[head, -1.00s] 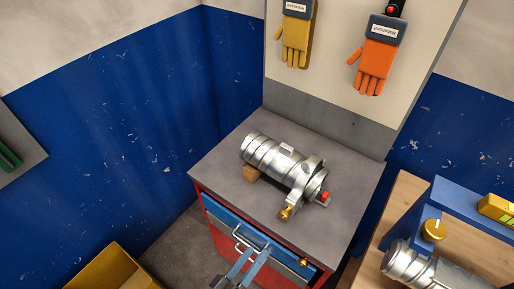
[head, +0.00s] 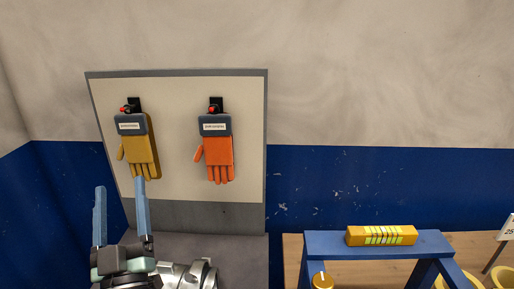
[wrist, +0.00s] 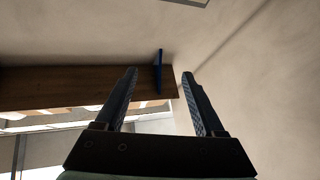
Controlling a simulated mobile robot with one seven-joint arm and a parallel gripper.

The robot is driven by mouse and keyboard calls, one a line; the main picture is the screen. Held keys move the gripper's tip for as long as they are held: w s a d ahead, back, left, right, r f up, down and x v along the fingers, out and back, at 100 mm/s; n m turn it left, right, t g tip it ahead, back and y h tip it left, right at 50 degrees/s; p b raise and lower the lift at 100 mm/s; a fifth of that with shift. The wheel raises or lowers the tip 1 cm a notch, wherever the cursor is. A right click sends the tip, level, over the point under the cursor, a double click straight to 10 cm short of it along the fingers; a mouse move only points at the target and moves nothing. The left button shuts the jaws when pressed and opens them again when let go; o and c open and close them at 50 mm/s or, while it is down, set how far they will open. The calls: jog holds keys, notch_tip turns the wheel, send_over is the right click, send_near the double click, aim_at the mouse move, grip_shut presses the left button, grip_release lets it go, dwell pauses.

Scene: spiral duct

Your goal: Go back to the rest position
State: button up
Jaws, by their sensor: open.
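My gripper (head: 120,215) is at the lower left of the head view, pointing up with its two blue-grey fingers apart. Nothing is between them. In the wrist view my gripper (wrist: 165,95) is also open and empty, facing the upper walls and a brown beam. The metal spiral duct (head: 187,275) lies on the grey cabinet top (head: 240,250) to the right of my gripper, mostly cut off by the lower frame edge. My right finger overlaps the lower edge of the yellow glove in the picture; I cannot tell how far apart they are.
A yellow glove (head: 139,150) and an orange glove (head: 217,155) hang on the pale board (head: 180,100). At the right, a blue stand (head: 325,245) with a yellow level (head: 381,235) is on a wooden bench (head: 292,255). The wall above is clear.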

jog(key=s+d+r+t+y, duration=0.1)
jog(key=d+r, duration=0.5)
jog(key=r, duration=0.7)
jog(key=s+d+r+m+t+h, duration=0.1)
jog(key=s+d+r+m+h, duration=0.2)
jog(key=s+d+r, duration=0.3)
jog(key=s+d+r+m+t+h, duration=0.2)
jog(key=s+d+r+h, duration=0.3)
jog(key=d+r, duration=0.4)
jog(key=shift+s+d+r+m+h+b, duration=0.3)
jog(key=shift+s+d+m, duration=0.3)
jog(key=shift+d+m, duration=0.1)
jog(key=shift+a, duration=0.1)
